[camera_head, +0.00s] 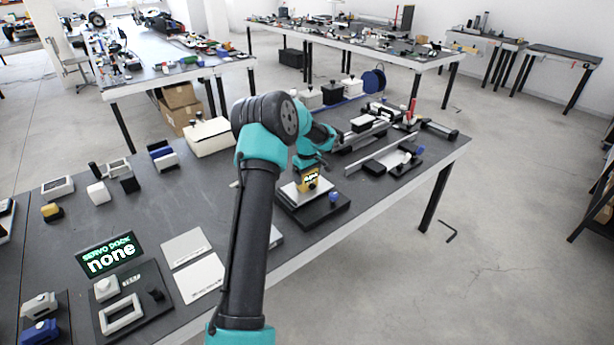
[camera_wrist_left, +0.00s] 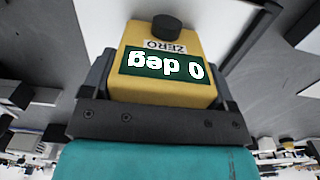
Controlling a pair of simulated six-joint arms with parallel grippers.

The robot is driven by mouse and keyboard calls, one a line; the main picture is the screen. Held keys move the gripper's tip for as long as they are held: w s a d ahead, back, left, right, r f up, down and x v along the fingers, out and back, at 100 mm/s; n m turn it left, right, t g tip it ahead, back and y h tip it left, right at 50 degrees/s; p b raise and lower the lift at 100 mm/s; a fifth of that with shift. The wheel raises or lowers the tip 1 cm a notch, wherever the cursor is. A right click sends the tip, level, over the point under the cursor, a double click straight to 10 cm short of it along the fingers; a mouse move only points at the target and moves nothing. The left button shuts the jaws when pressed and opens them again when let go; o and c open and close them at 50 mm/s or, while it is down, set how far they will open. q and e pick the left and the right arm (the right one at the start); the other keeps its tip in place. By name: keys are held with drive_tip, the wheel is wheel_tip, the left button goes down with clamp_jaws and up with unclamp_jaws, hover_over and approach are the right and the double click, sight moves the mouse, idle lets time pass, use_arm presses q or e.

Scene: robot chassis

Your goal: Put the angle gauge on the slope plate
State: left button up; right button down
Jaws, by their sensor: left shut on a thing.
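The angle gauge is a yellow block (camera_head: 309,182) with a dark green display. It also fills the middle of the left wrist view (camera_wrist_left: 165,88), upside down, with a dark knob marked ZERO and a display reading 0 deg. My left gripper (camera_head: 308,171) is shut on it, a finger at each side. The slope plate (camera_head: 291,194) is a pale plate on a black base with a blue knob at its right. The gauge is over this plate; I cannot tell if it touches. My right gripper is not in view.
Rail fixtures (camera_head: 380,140) lie behind right of the slope plate. A cream box (camera_head: 208,137) stands at the back edge.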

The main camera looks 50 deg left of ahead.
use_arm(q)
drive_tip(key=shift+f, duration=0.1)
drive_tip(key=o, duration=0.9)
drive_tip(key=shift+o, duration=0.2)
wheel_tip(320, 180, up, 12)
drive_tip(key=shift+r, duration=0.15)
idle(0.4)
